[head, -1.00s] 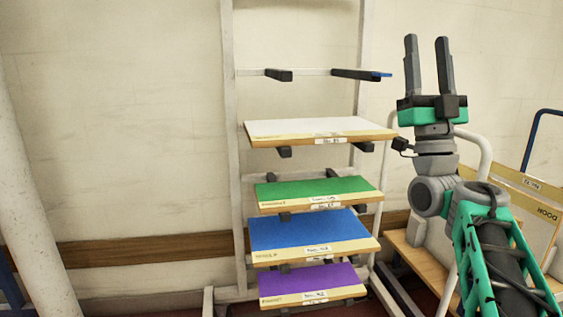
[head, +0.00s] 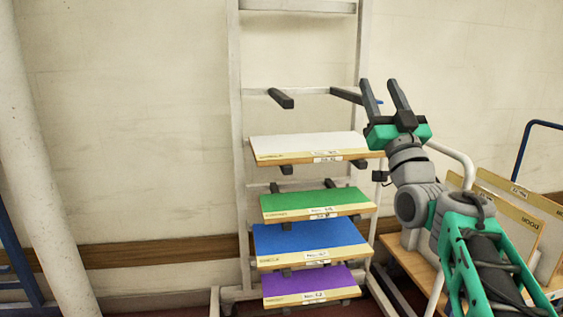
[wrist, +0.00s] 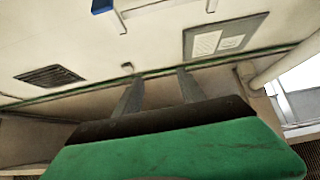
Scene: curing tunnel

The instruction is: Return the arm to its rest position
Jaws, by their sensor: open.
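My gripper (head: 382,96) is open and empty, with its two dark fingers spread apart and pointing up and slightly left in the head view. It stands just right of the rack's right post, near the height of the bare upper support arms. In the wrist view its two fingers (wrist: 159,92) show apart with nothing between them, against a wall with a vent and a framed notice. My arm, green and grey, reaches up from the lower right of the head view.
A pale rack (head: 241,180) holds a white panel (head: 305,146), a green panel (head: 312,200), a blue panel (head: 310,237) and a purple panel (head: 308,280). A cart (head: 412,262) with upright boards (head: 515,221) stands right. A pale column (head: 40,170) stands left; plain wall lies between.

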